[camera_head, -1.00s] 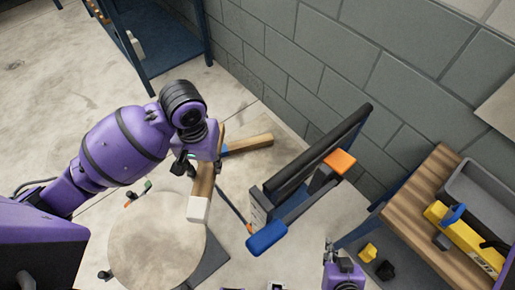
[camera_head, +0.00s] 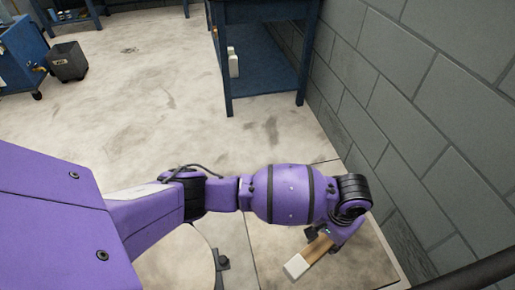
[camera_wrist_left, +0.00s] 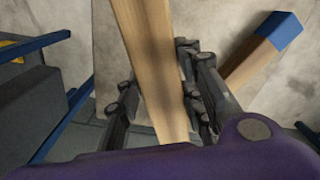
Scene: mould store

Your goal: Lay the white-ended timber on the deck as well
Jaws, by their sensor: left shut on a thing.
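My left gripper (camera_head: 322,232) is shut on the white-ended timber (camera_head: 312,252). The timber is a pale wooden bar, tilted in the head view, with its white end toward the lower left. In the left wrist view the timber (camera_wrist_left: 150,55) runs between the fingers (camera_wrist_left: 158,88), and its white end is out of sight. A blue-ended timber (camera_wrist_left: 247,61) lies apart from it on a pale, mottled surface, to the right. I cannot tell for sure which surface is the deck. My right gripper is out of view.
A blue rack (camera_head: 262,65) stands beyond my arm, near the grey block wall (camera_head: 440,115). A dark bin (camera_head: 68,61) and a blue cabinet (camera_head: 22,62) are far left. Blue bars (camera_wrist_left: 62,125) and a dark grey body (camera_wrist_left: 35,105) flank the timber's left.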

